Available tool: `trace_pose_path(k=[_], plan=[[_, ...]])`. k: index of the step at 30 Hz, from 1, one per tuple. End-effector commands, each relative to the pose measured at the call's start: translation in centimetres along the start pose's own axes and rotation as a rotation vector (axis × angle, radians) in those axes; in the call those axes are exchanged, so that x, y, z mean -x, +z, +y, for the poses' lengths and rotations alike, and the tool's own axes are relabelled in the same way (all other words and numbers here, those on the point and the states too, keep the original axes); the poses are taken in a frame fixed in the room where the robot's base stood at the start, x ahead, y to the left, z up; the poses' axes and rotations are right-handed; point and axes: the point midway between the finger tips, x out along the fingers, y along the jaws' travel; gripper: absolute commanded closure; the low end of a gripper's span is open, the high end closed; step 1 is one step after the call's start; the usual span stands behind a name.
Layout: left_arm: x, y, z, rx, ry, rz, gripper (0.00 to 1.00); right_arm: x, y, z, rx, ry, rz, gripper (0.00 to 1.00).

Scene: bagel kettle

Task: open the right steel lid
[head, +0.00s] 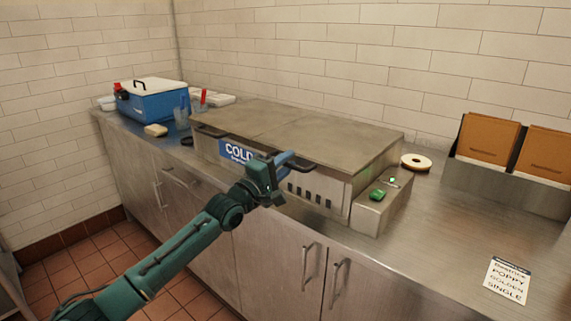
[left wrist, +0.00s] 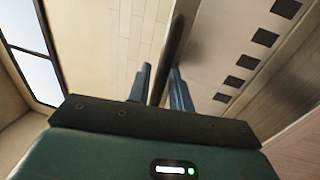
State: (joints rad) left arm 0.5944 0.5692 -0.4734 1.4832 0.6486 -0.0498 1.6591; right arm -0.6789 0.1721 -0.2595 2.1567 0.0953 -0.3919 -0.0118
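The right steel lid (head: 335,135) lies flat and closed on the steel counter unit. Its dark handle (head: 301,167) sticks out at the front edge. My left gripper (head: 287,160) is at this handle, above the front of the unit. In the left wrist view, a dark bar that looks like the handle (left wrist: 176,40) runs between the two blue fingers (left wrist: 160,82). The fingers are close to the bar on both sides; whether they press on it cannot be told. My right gripper is not in view.
The left lid (head: 245,117) lies flat beside it with its own handle (head: 210,131). A small control box (head: 372,211) with a green part stands at right. A bagel (head: 416,162), a sign (head: 507,280) and brown boxes (head: 487,146) are further right. A blue cooler (head: 155,102) is at left.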

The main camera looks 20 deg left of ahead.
Motion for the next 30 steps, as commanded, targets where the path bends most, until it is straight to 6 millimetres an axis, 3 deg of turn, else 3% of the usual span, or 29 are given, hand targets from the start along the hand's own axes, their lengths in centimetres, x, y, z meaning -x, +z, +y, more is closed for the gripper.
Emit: trace_pose_path(k=[7, 22, 26, 30], plan=[[0.0, 0.0, 0.0, 0.000, 0.000, 0.000, 1.00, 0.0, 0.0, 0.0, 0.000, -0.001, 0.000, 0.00], [0.0, 0.0, 0.3, 0.000, 0.000, 0.000, 1.00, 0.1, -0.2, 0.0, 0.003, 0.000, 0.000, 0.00], [-0.3, 0.0, 1.6, 0.000, 0.001, 0.000, 1.00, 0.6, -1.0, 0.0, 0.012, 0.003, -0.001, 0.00], [-0.9, 0.0, 4.4, 0.000, 0.005, -0.001, 1.00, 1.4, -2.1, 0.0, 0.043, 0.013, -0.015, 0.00]])
